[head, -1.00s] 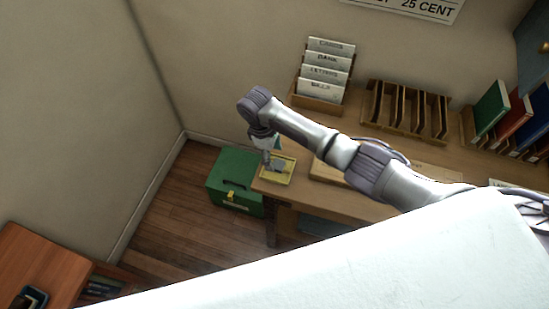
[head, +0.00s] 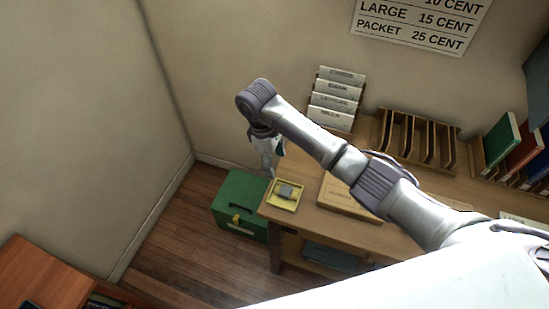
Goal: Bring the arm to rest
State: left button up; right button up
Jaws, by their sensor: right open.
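My right arm reaches in from the right across the desk (head: 405,222). Its gripper (head: 269,172) points down near the desk's left end, above and just left of a small yellow tray (head: 273,204). The gripper is open, and nothing shows between its fingers, though they are small in the picture. A grey object (head: 286,192) lies in the tray, apart from the gripper. My left gripper is not in view.
A green box (head: 240,208) stands on the floor left of the desk. A file rack (head: 330,118), a wooden slot organiser (head: 418,140) and books (head: 503,138) line the desk's back. A wooden board (head: 345,205) lies under my forearm. A reddish table (head: 45,270) is at lower left.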

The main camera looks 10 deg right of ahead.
jog(key=s+a+f+m+t+y, duration=0.1)
jog(key=s+f+m+y, duration=0.15)
jog(key=s, duration=0.45)
jog(key=s+a+f+m+t+y, duration=0.1)
jog(key=s+a+f, duration=0.1)
jog(key=s+f, duration=0.35)
jog(key=s+d+r+m+t+h, duration=0.1)
jog(key=s+d+r+m+t, duration=0.35)
jog(key=s+d, duration=0.85)
notch_tip(320, 180, down, 26)
jog(key=s+a+f+m+g+b, duration=0.1)
jog(key=s+a+g+b, duration=0.1)
jog(key=s+g+b, duration=0.15)
jog(key=s+d+f+b, duration=0.1)
jog(key=s+f, duration=0.7)
jog(key=f, duration=0.2)
jog(key=s+d+f+b, duration=0.2)
jog(key=s+f, duration=0.6)
jog(key=f, duration=0.2)
jog(key=shift+s+d+g+h, duration=0.15)
jog(key=shift+d+g+h, duration=0.1)
jog(key=shift+g+h, duration=0.15)
